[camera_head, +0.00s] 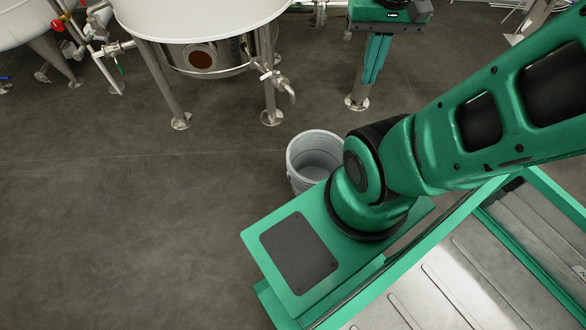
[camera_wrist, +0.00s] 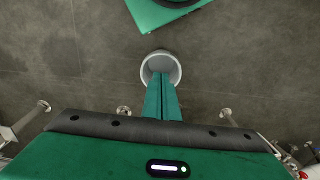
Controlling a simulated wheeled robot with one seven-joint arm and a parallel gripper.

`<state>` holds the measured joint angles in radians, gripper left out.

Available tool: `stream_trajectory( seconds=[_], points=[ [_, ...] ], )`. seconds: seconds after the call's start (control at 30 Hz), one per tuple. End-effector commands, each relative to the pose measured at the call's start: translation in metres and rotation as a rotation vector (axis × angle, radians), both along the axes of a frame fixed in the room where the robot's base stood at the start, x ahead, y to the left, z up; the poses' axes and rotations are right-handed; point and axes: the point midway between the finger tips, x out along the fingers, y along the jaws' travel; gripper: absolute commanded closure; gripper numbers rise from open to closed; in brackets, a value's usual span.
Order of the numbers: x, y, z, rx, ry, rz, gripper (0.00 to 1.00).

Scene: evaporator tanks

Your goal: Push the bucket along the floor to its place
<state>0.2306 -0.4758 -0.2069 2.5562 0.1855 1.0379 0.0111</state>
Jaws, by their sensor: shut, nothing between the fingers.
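The bucket (camera_head: 314,160) is light grey, open-topped and upright on the dark floor, with its right side partly hidden by my arm. It also shows in the wrist view (camera_wrist: 160,63), straight beyond my fingertips. My gripper (camera_head: 372,80) points down on the far side of the bucket, up and right of it in the head view, with a gap in the picture. In the wrist view its two green fingers (camera_wrist: 161,78) are shut together and empty. The tips overlap the bucket's near rim there; I cannot tell whether they touch it. No marked place for the bucket shows.
A large white tank (camera_head: 200,18) on metal legs stands at the back, with a tap (camera_head: 284,85) and a leg foot (camera_head: 271,117) near the bucket. Another tank (camera_head: 25,22) with valves and pipes is at the back left. The floor (camera_head: 130,220) at left is clear.

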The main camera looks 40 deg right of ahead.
Motion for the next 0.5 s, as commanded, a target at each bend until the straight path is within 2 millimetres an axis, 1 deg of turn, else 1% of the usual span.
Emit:
stream_trajectory(
  seconds=[0.03,0.17,0.27,0.3,0.37,0.5],
  points=[
    [0.009,-0.011,-0.003,-0.007,0.011,-0.019,1.00],
    [0.038,-0.031,-0.014,-0.035,0.027,-0.095,1.00],
    [0.065,-0.045,-0.028,-0.055,0.033,-0.160,1.00],
    [0.075,-0.051,-0.034,-0.063,0.035,-0.185,1.00],
    [0.090,-0.060,-0.045,-0.072,0.038,-0.222,1.00],
    [0.125,-0.078,-0.076,-0.086,0.041,-0.305,1.00]
  ],
)
